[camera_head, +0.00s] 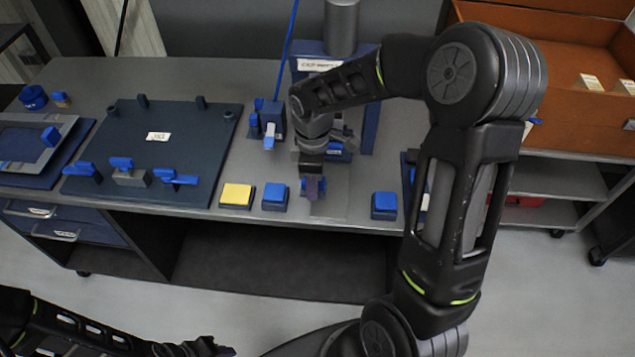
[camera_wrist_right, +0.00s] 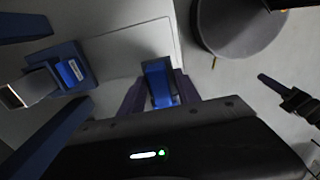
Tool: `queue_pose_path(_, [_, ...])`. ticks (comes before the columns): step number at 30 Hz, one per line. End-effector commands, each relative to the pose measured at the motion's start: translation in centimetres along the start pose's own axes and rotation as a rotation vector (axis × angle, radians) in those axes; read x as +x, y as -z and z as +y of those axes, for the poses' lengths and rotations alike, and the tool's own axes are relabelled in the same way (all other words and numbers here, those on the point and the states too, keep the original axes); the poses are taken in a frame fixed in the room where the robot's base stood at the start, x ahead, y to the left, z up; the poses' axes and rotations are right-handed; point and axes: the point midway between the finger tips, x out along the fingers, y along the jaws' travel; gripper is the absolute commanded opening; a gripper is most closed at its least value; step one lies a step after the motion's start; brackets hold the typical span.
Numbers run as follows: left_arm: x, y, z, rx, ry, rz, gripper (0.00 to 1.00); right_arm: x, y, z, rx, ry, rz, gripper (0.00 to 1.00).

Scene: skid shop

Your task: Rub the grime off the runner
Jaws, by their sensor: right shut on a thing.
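My right gripper (camera_head: 313,188) is low over the front of the bench. It is shut on a small blue block, which shows between the fingers in the wrist view (camera_wrist_right: 160,84). A pale grey flat plate (camera_head: 330,209), which seems to be the runner, lies under and beside the gripper. It also shows in the wrist view (camera_wrist_right: 130,48). I cannot make out grime on it, and cannot tell whether the block touches it. My left gripper (camera_head: 207,347) is at the bottom edge, away from the bench, its jaws unclear.
A yellow-topped block (camera_head: 237,195) and blue-topped blocks (camera_head: 274,196) (camera_head: 384,204) stand along the bench's front edge. A dark board with blue clamps (camera_head: 150,140) lies to the left. A grey cylinder on a blue stand (camera_head: 341,27) rises behind. An orange-brown bin (camera_head: 530,80) is at right.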

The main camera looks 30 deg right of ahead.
Motion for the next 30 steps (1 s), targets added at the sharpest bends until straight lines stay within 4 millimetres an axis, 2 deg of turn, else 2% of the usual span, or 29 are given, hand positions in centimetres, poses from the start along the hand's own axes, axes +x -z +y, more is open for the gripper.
queue_pose_path(3, [-1.0, -0.1, 0.3, -0.001, 0.002, -0.003, 0.36, -1.4, 0.4, 0.0, 0.000, -0.001, 0.001, 0.00])
queue_pose_path(8, [-1.4, -0.2, 0.4, -0.003, 0.005, -0.005, 0.36, -2.2, 0.7, -0.1, 0.002, 0.000, 0.001, 0.00])
queue_pose_path(30, [-1.4, -0.2, 0.4, -0.003, 0.005, -0.005, 0.36, -2.2, 0.7, -0.1, 0.002, 0.000, 0.000, 0.00])
